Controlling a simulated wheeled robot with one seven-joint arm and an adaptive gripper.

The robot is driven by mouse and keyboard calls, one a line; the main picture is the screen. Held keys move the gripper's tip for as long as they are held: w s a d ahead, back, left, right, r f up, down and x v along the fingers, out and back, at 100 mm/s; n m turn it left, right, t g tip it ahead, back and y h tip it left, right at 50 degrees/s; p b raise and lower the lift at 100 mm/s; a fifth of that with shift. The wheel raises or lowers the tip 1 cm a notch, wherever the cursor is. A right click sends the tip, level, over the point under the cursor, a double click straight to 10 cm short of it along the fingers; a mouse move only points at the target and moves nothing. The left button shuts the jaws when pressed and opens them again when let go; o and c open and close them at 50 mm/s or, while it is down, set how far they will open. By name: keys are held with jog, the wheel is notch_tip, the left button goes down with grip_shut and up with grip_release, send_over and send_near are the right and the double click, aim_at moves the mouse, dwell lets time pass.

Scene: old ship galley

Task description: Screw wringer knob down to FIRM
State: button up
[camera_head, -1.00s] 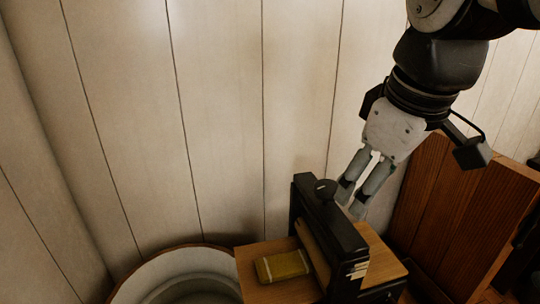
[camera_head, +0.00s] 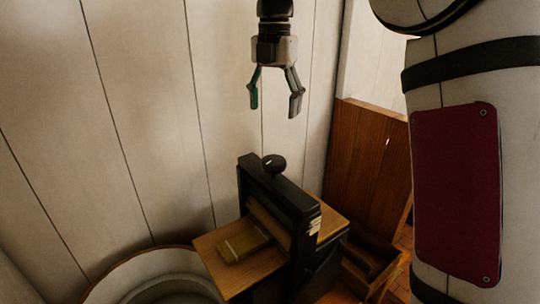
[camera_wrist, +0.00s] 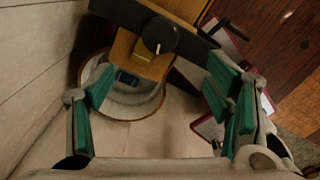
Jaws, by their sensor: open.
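The wringer (camera_head: 300,205) is a black upright frame standing across a wooden board (camera_head: 216,262). Its round black knob (camera_head: 273,164) sits on top of the frame. In the wrist view the knob (camera_wrist: 162,35) shows from above with a pale line on its face, above the gap between my fingers. My gripper (camera_head: 273,106) is open and empty, pointing down above the knob with clear space between them. In the wrist view its green-padded fingers (camera_wrist: 161,84) are spread wide on either side. Any FIRM marking is too small to read.
A yellowish block (camera_head: 243,247) lies on the board left of the frame. A round pale tub (camera_head: 150,268) stands at lower left. A plank wall (camera_head: 150,120) is close behind, and a brown wood panel (camera_head: 365,150) stands to the right.

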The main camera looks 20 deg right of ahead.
aim_at(273, 159)
notch_tip(273, 159, down, 13)
jog(key=p, duration=0.2)
jog(key=shift+f+p, duration=0.15)
jog(key=shift+p, duration=0.15)
jog(key=c, duration=1.1)
